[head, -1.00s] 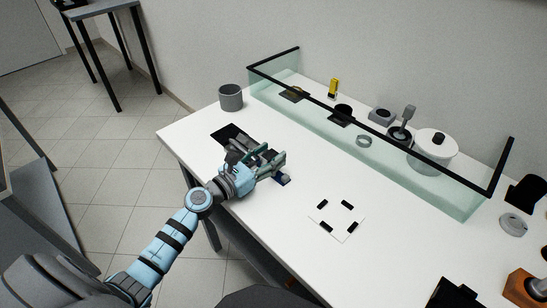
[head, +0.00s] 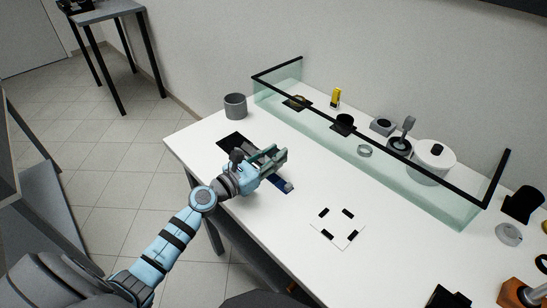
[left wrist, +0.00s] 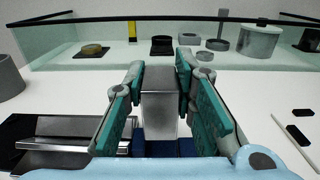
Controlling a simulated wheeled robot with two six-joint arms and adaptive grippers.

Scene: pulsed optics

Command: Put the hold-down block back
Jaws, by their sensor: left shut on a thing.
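My left gripper (head: 274,160) is over the left part of the white table. In the left wrist view its teal-padded fingers (left wrist: 160,95) are shut on an upright grey metal block (left wrist: 160,88), which I take to be the hold-down block. In the head view the fingers mostly hide this block. A dark blue piece (head: 283,186) lies just below the gripper; it also shows under the block in the left wrist view (left wrist: 184,147). I cannot tell whether the block touches it. My right gripper is out of view.
A dark mat (head: 232,140) and a grooved metal piece (left wrist: 68,128) are left of the gripper. A grey cup (head: 235,106) stands behind. A glass screen with a black rim (head: 375,137) crosses the table's back. A white plate with black pads (head: 337,229) lies right, with clear table around.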

